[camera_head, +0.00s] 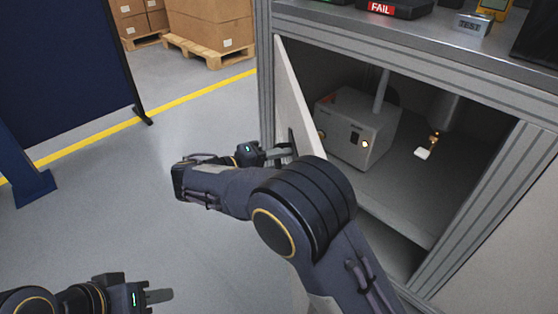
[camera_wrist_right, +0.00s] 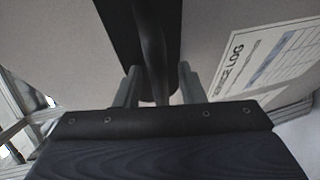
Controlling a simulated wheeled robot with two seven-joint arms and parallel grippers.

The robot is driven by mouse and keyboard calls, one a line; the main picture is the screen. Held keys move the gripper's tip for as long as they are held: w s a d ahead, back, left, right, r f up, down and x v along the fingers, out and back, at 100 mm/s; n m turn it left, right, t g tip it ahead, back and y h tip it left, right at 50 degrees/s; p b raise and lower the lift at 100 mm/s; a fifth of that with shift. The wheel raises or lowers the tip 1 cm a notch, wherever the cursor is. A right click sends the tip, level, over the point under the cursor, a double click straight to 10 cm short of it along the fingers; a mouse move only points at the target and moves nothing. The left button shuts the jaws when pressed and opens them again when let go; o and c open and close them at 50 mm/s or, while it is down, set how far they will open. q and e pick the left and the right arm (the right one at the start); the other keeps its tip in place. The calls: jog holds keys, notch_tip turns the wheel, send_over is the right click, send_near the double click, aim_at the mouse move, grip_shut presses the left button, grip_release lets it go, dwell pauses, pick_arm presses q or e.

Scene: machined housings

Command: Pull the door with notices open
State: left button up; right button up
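The door (camera_head: 293,92) of the cabinet is a light grey panel hinged at the cabinet's left post, standing partly open, seen nearly edge-on. Its notice face is turned away in the head view. In the right wrist view a white notice reading "SERVICE LOG" (camera_wrist_right: 268,58) is on the door, beside a dark handle (camera_wrist_right: 150,45). My right gripper (camera_head: 284,151) is at the handle, its fingers (camera_wrist_right: 157,88) on either side of the bar, and appears shut on it. My left gripper (camera_head: 160,296) is low at left, apart from everything; its finger gap is hidden.
Inside the cabinet (camera_head: 470,110) stand a grey box unit (camera_head: 352,125) and a small lamp-like part (camera_head: 433,138). Devices, one marked "FAIL" (camera_head: 385,8), sit on top. A dark blue screen (camera_head: 60,70) stands at left. Grey floor (camera_head: 120,190) left of the door is clear.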

jog(key=p+v, duration=0.1)
jog(key=v, duration=0.6)
jog(key=shift+a+p, duration=0.35)
jog(key=shift+p, duration=0.05)
jog(key=shift+s, duration=0.15)
jog(key=shift+c, duration=0.5)
